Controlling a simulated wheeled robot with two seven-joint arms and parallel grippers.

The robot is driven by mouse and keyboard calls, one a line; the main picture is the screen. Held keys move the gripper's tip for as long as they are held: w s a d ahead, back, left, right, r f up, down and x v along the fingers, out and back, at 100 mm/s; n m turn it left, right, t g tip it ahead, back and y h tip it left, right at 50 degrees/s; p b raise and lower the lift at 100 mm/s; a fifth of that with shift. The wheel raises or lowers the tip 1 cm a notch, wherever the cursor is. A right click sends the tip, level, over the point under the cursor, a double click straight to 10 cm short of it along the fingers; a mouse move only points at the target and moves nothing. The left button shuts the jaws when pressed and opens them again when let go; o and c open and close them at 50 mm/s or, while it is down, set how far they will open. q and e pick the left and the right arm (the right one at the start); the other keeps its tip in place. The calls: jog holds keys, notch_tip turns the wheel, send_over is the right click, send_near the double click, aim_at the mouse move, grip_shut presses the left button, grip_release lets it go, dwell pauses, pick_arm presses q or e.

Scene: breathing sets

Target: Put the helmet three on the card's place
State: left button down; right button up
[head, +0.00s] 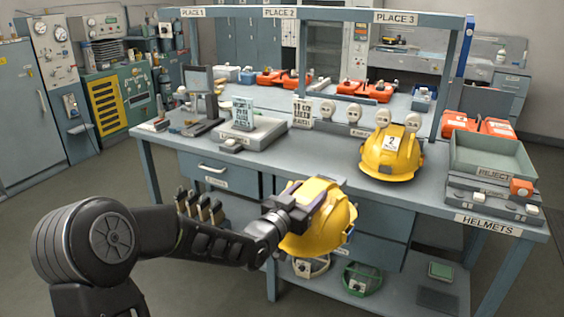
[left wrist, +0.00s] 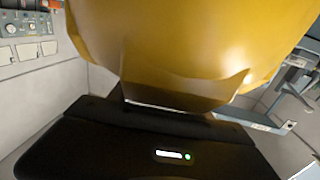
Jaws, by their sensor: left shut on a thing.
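My left gripper (head: 303,203) is shut on a yellow helmet (head: 331,226) and holds it in front of the bench's front edge. The helmet fills the upper part of the left wrist view (left wrist: 190,45); no number on it can be read. A second yellow helmet (head: 376,164) with a label "2" stands on the bench. A white printed card (head: 303,113) stands upright near the middle of the bench, roughly below the PLACE 2 sign (head: 279,12). A pale blue card (head: 243,112) stands on a grey device farther left. My right gripper is not in view.
The grey bench (head: 330,157) carries several pale masks (head: 327,109) behind the front area. A green-grey REJECT tray (head: 493,173) is at the right, by the HELMETS label (head: 488,225). PLACE 1 (head: 193,13) and PLACE 3 (head: 396,17) signs hang overhead. Bare bench lies left of helmet 2.

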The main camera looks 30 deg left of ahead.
aim_at(330, 242)
pick_arm(q)
jog(key=shift+n+y, duration=0.6)
jog(key=shift+y, duration=0.1)
jog(key=s+d+f, duration=0.1)
jog(key=d+f, duration=0.1)
jog(key=f, duration=0.1)
jog(key=s+d+f+p, duration=0.1)
jog(key=s+d+f, duration=0.1)
jog(key=d+f, duration=0.1)
jog(key=s+d+f+p, duration=0.1)
jog(key=d+f, duration=0.2)
jog(key=shift+s+d, duration=0.2)
jog(key=shift+d, duration=0.05)
jog(key=shift+s+d+f, duration=0.3)
jog(key=shift+d+f, duration=0.05)
